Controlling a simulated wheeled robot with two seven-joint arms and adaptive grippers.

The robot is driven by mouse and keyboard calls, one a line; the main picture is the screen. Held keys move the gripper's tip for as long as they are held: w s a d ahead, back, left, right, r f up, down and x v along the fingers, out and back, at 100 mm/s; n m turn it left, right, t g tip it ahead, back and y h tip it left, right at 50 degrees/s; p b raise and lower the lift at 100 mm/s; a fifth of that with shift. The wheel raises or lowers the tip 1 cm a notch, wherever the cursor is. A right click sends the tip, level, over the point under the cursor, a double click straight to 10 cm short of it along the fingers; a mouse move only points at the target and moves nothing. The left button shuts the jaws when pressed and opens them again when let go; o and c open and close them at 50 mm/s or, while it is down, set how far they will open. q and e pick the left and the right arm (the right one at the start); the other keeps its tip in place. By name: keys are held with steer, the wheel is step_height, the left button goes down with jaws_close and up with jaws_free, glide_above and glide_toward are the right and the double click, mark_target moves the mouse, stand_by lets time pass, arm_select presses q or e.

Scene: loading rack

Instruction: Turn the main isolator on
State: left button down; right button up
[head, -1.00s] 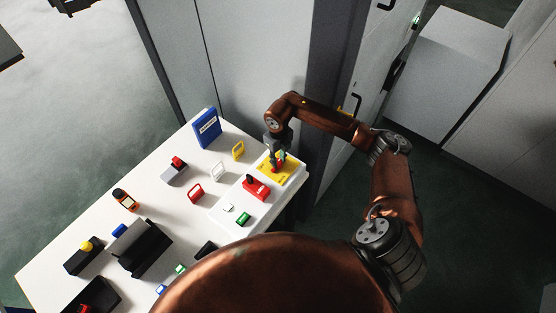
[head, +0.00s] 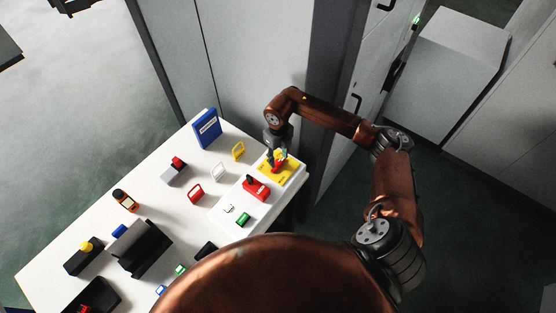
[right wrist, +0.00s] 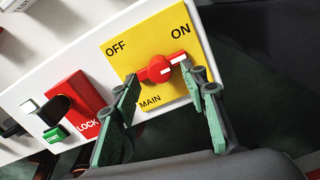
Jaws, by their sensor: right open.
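The main isolator is a yellow plate (right wrist: 150,50) marked OFF, ON and MAIN, with a red rotary handle (right wrist: 158,69) across it. The handle's white-marked end points right, just below the word ON. In the head view the yellow plate (head: 283,174) is at the right end of the table. My right gripper (right wrist: 160,78) is open, its green fingers on either side of the handle; I cannot tell whether they touch it. In the head view my right gripper (head: 278,160) hangs over the plate and hides part of the handle. My left gripper is not in view.
Next to the isolator are a red LOCK switch (right wrist: 76,104) with a black knob and a green button (right wrist: 55,134). A blue binder (head: 207,129), red, white and yellow tags and several small devices stand on the white table (head: 60,225). Grey cabinets rise behind it.

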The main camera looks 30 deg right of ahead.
mark_target(278, 162)
step_height(278, 162, up, 10)
stand_by(0.3)
steer(key=shift+f, duration=0.1)
stand_by(0.3)
